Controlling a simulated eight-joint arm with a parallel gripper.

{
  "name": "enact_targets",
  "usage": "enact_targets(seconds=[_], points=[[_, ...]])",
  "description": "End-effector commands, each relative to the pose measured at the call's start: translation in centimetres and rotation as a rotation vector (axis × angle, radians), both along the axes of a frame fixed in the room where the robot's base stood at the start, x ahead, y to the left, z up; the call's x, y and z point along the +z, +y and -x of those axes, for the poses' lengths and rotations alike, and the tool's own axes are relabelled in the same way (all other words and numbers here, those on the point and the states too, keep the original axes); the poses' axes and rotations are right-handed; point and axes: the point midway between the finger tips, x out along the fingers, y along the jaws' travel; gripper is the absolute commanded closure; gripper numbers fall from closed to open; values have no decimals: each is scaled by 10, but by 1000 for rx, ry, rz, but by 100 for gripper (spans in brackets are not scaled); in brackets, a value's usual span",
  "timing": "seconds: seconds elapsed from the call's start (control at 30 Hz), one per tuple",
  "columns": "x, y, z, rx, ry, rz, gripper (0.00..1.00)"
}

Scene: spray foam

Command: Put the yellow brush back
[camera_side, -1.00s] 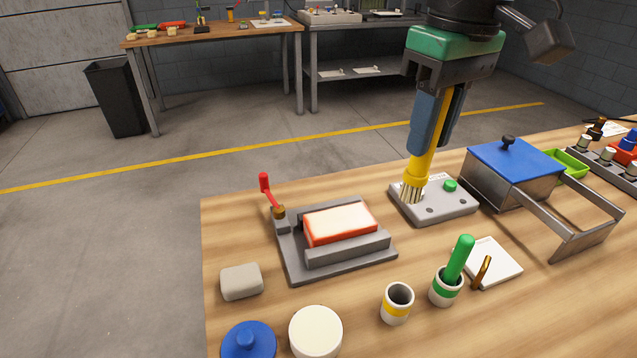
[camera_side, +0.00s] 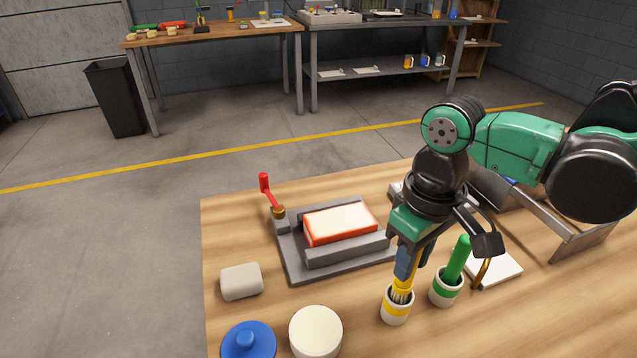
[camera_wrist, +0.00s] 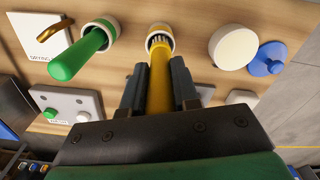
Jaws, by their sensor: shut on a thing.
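My gripper (camera_side: 405,262) is shut on the yellow brush (camera_side: 402,285) and points down over the yellow-banded cup (camera_side: 396,306). The brush's bristles are at the cup's mouth and seem to be just inside it; how deep I cannot tell. In the wrist view, my gripper (camera_wrist: 160,84) holds the yellow brush (camera_wrist: 159,75) between its two fingers. Its pale bristles line up with the opening of the yellow-banded cup (camera_wrist: 160,30). The green brush (camera_side: 456,258) stands in the green-banded cup (camera_side: 446,288) just to the right.
A grey vise (camera_side: 292,268) holds a red-edged white block (camera_side: 340,223) to the left. A round cream lid (camera_side: 315,333), a blue knobbed lid (camera_side: 249,341) and a grey block (camera_side: 241,281) lie at front left. A white pad (camera_side: 497,262) with a hook lies right.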

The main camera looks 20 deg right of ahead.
Motion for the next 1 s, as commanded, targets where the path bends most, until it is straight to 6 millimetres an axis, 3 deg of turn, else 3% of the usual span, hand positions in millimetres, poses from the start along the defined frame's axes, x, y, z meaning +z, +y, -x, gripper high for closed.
enact_targets(seconds=[0.3, 0.73, 0.77, 0.83, 0.87, 1.0], points=[[-33, 0, 0, 0, 0, 0, 100], [-39, 0, 0, 0, 0, 0, 100], [-39, 0, 0, 0, 0, 0, 69], [-39, 0, 0, 0, 0, 0, 49], [-39, 0, 0, 0, 0, 0, 43], [-39, 0, 0, 0, 0, 0, 43]])
